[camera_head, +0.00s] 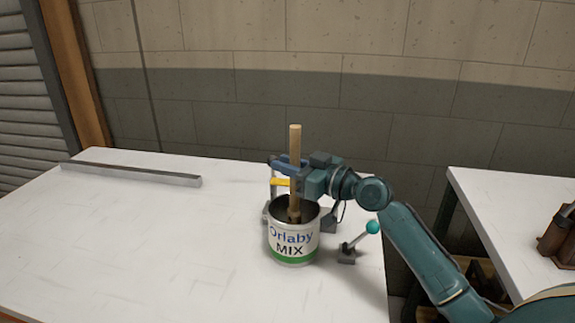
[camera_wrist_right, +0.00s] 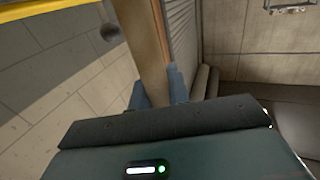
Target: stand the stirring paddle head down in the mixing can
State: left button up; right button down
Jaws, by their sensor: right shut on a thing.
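The stirring paddle (camera_head: 295,145) is upright, with its wooden handle rising above the mixing can and its lower end inside the can. The mixing can (camera_head: 293,243), labelled "Orlaby MIX", stands on the white table with its mouth up. My right gripper (camera_head: 295,168) is shut on the paddle's handle above the can's rim. In the right wrist view the handle (camera_wrist_right: 145,45) runs between the blue fingertips (camera_wrist_right: 158,88). The paddle's head is hidden in the can, so I cannot tell whether it touches the bottom. My left gripper is not in view.
A lever with a teal knob (camera_head: 372,227) stands just right of the can. A yellow part (camera_head: 280,182) shows behind the paddle. A metal bar (camera_head: 130,174) lies along the table's back left. The table's left side is clear. A second table (camera_head: 500,205) is at right.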

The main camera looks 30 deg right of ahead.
jog(key=c, duration=1.3)
grip_release()
jog(key=shift+o, duration=0.2)
jog(key=b+v, duration=0.2)
jog(key=v, duration=0.5)
jog(key=shift+s, duration=0.2)
jog(key=shift+d, duration=0.1)
